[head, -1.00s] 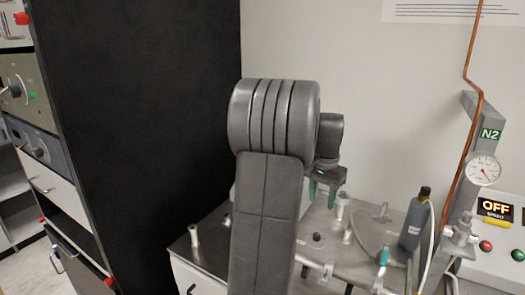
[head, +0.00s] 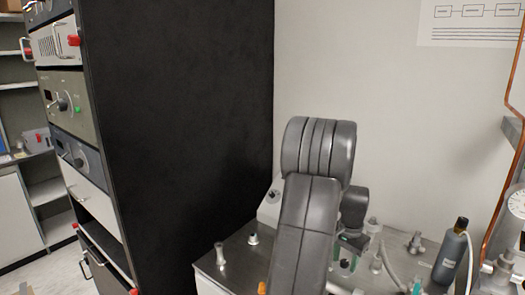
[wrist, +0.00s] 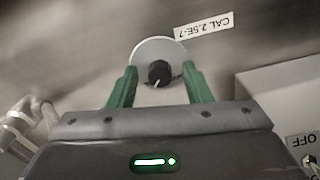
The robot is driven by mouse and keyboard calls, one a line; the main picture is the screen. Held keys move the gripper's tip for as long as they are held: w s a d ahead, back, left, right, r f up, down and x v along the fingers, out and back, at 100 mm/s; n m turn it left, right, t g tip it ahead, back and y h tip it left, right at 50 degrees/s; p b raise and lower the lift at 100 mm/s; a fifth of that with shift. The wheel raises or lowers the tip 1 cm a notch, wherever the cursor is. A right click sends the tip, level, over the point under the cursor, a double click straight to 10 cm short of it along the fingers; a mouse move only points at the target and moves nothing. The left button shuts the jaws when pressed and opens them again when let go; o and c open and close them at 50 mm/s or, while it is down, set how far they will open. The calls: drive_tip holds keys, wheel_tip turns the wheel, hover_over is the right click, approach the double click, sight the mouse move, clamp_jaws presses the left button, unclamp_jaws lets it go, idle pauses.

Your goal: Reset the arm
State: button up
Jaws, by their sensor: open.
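My arm shows in the head view, folded upward over the steel bench (head: 240,262). My gripper (wrist: 160,78) is open in the wrist view, with its two green fingers apart. In the head view only a bit of green shows behind my arm. Beyond and between the fingertips is a white disc (wrist: 150,47) with a black knob (wrist: 159,72) at its lower part. I cannot tell how far the disc is from the fingers; nothing is seen gripped.
A tall black rack (head: 180,130) with instrument panels stands at left. On the bench are small metal fittings (head: 220,255) and a dark grey bottle (head: 451,255). A gauge (head: 517,203) and copper pipe (head: 515,80) are at the right edge. Shelves (head: 45,190) stand far left.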

drive_tip(key=shift+r, duration=0.15)
wheel_tip(320, 180, up, 13)
wheel_tip(320, 180, down, 13)
drive_tip(key=shift+f, duration=0.2)
drive_tip(key=n, duration=0.4)
drive_tip(key=shift+r, duration=0.1)
drive_tip(key=n, duration=0.4)
drive_tip(key=shift+n, duration=0.4)
drive_tip(key=n+p, duration=0.1)
drive_tip(key=n, duration=0.4)
drive_tip(key=shift+n, duration=2.1)
